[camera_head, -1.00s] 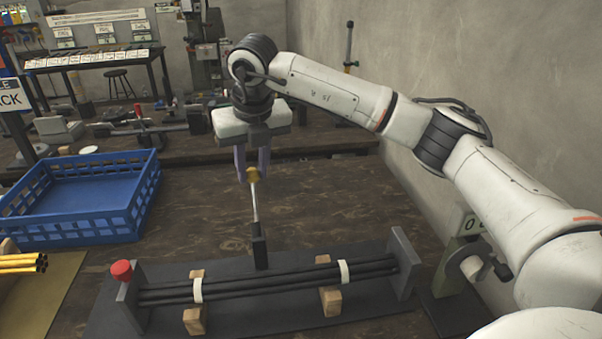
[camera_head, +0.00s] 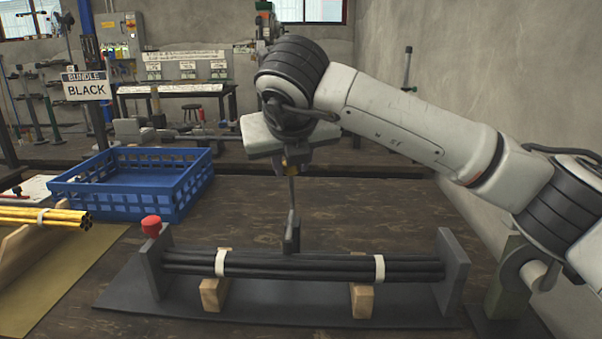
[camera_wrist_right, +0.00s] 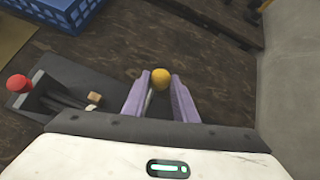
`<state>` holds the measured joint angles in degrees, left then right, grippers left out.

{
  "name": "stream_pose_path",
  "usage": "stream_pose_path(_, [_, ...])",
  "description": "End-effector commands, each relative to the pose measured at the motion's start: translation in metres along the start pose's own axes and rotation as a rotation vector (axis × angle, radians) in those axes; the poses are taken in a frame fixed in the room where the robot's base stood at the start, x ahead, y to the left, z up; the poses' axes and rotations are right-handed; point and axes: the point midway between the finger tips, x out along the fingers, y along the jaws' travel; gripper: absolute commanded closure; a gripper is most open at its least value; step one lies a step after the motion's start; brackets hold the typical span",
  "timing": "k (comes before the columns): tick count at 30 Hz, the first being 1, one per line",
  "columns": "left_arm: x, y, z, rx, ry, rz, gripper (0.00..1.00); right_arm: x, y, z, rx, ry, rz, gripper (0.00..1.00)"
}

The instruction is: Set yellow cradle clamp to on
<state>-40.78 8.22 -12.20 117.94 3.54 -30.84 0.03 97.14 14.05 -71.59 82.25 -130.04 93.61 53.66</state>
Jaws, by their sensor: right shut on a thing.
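The clamp lever of the cradle has a yellow knob (camera_wrist_right: 160,78) on a thin metal rod (camera_head: 291,195). The rod rises nearly upright from a dark block (camera_head: 291,238) behind the black bundle. My right gripper (camera_wrist_right: 158,88) is shut on the yellow knob, its purple fingers on either side; in the head view the knob is mostly hidden by the hand. The cradle has grey end plates (camera_head: 455,272) and wooden supports (camera_head: 362,300) under a bundle of black rods (camera_head: 300,265) with white bands. My left gripper is not in view.
A red knob (camera_head: 151,226) tops the left end plate. A blue crate (camera_head: 130,205) stands behind left. Yellow rods (camera_head: 45,216) lie on a wooden stand at far left. A concrete wall runs along the right. The table behind the cradle is bare.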

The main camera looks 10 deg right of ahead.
Motion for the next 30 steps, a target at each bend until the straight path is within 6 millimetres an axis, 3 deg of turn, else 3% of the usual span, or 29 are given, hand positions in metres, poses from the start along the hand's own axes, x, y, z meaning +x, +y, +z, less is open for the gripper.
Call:
stream_pose_path(1, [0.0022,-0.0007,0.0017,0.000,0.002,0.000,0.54,0.0024,0.0045,-0.0074,-0.007,0.013,0.006,1.00])
stream_pose_path(18, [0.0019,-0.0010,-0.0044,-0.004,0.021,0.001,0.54,0.0030,0.0052,-0.0116,-0.010,0.021,0.003,1.00])
stream_pose_path(19, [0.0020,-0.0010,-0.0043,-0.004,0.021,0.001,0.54,0.0030,0.0052,-0.0115,-0.010,0.021,0.003,0.70])
stream_pose_path(21, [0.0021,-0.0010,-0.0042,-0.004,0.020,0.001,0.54,0.0029,0.0052,-0.0110,-0.009,0.020,0.004,0.58])
stream_pose_path(30, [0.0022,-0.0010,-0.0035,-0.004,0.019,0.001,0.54,0.0007,0.0031,-0.0069,-0.004,0.011,0.003,0.56])
